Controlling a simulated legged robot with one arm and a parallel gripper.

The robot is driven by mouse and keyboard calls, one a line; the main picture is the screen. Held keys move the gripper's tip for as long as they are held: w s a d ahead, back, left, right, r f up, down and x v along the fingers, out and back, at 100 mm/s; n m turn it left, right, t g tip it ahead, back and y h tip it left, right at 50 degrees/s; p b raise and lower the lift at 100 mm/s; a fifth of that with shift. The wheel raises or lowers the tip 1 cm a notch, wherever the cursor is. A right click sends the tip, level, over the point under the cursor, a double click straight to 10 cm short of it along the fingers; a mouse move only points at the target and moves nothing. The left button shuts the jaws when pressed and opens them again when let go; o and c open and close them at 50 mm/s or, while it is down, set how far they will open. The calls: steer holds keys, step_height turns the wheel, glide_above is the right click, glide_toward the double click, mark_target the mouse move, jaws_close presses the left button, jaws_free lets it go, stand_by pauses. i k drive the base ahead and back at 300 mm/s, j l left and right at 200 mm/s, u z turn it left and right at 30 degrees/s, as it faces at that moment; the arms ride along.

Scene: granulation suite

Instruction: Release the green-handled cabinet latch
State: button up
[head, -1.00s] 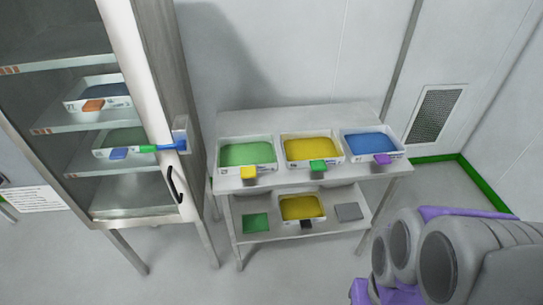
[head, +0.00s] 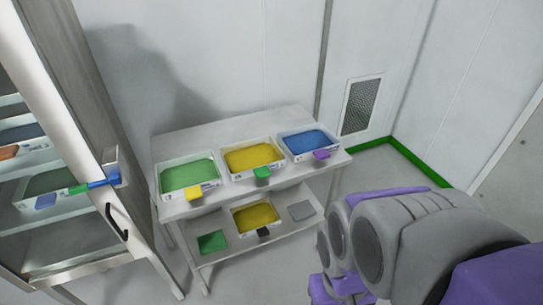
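The cabinet (head: 62,95) with a glass door stands at the left, partly cut off by the picture edge. Its latch (head: 103,183) is on the white door frame, with a blue bar that ends in a green tip (head: 77,189) reaching left across the glass. A grey bracket sits behind the latch, and a black curved pull handle (head: 117,222) is below it. My arm shows at the right, grey and purple, far from the latch. My gripper is not in view.
A two-tier metal table (head: 235,119) stands against the wall, right of the cabinet. It holds trays of green (head: 188,175), yellow (head: 252,158) and blue (head: 309,141) material. A lower yellow tray (head: 255,217) is underneath. Floor is open in front of the table.

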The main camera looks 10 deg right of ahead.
mark_target(115, 179)
steer(key=u, duration=1.5)
